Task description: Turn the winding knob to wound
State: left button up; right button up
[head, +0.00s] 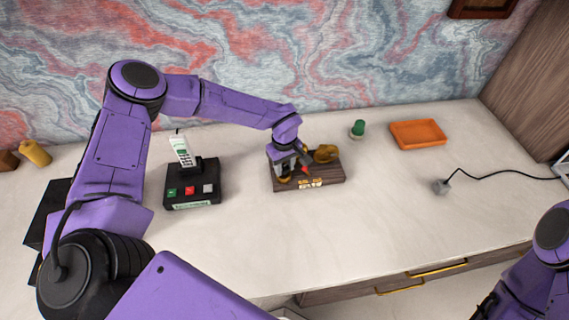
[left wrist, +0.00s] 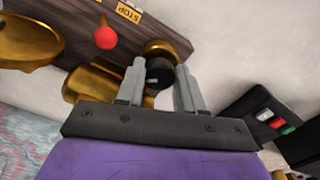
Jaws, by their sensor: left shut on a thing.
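A dark wooden board (head: 330,180) with brass parts and yellow labels sits on the desk, under my left arm's end. In the left wrist view the wooden board (left wrist: 75,55) shows a red ball-tipped lever (left wrist: 105,38), a label reading STOP (left wrist: 128,12) and a black knob (left wrist: 159,73) in front of a brass round part (left wrist: 170,48). My left gripper (left wrist: 162,80) has its grey fingers on both sides of the black knob and is shut on it. In the head view the left gripper (head: 287,171) largely hides the knob. My right gripper is out of view; only part of that arm shows.
A green cactus-like item (head: 357,128), an orange tray (head: 417,134) and a grey block on a black cable (head: 440,186) lie to the right. The desk front is clear.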

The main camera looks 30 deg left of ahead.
aim_at(284, 168)
pick_arm(q)
jog(key=shift+r+m, duration=0.1)
jog(key=shift+m, duration=0.4)
jog(key=shift+w, duration=0.1)
jog(key=o, duration=0.8)
jog(key=shift+c, duration=0.2)
notch_tip(284, 168, up, 10)
jog(key=b, duration=0.2)
jog(key=shift+r, duration=0.25)
